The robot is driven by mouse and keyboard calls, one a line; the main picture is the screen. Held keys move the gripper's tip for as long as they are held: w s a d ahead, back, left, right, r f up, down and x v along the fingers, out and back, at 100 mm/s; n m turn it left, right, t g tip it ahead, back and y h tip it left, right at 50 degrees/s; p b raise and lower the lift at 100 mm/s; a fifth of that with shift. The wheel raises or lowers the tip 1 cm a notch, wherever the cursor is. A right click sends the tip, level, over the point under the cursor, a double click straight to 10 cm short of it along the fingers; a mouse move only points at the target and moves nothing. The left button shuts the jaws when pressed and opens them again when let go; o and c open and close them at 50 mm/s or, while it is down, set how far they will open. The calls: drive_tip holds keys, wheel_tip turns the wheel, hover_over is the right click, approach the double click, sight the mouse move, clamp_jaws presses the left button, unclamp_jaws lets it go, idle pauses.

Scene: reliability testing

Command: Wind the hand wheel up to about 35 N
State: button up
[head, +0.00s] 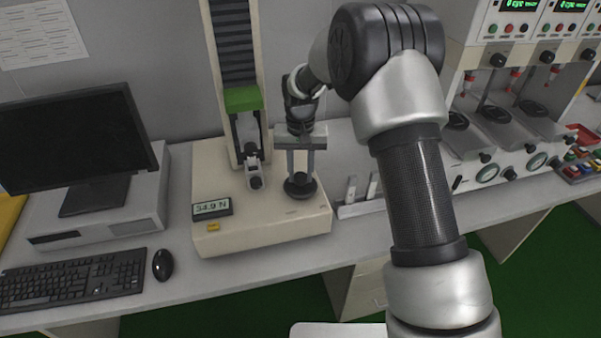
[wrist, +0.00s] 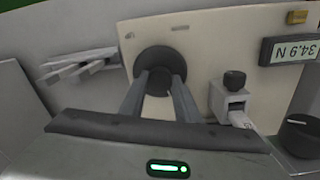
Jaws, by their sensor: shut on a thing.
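The black round hand wheel (head: 300,186) sits on the right part of the tester's cream base (head: 265,235). My gripper (head: 301,178) points straight down over it, and its two fingers are shut on the wheel's knob. The wrist view also shows the hand wheel (wrist: 160,62) between the fingertips (wrist: 160,84). The small display (head: 212,208) at the base's front left reads 34.9 N. In the wrist view the display (wrist: 291,50) appears upside down with the same reading.
The tester's column with a green crosshead (head: 242,98) and a small clamp (head: 254,170) stands just left of my gripper. A monitor (head: 75,140), keyboard (head: 70,278) and mouse (head: 162,264) are at the left. A rack (head: 362,207) and a row of test stations (head: 500,130) are at the right.

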sight(300, 175)
idle(0.4)
drive_tip(key=o, duration=1)
drive_tip(key=shift+o, duration=0.2)
drive_tip(key=shift+r, duration=0.1)
wheel_tip(300, 175, up, 17)
drive_tip(key=shift+r, duration=0.2)
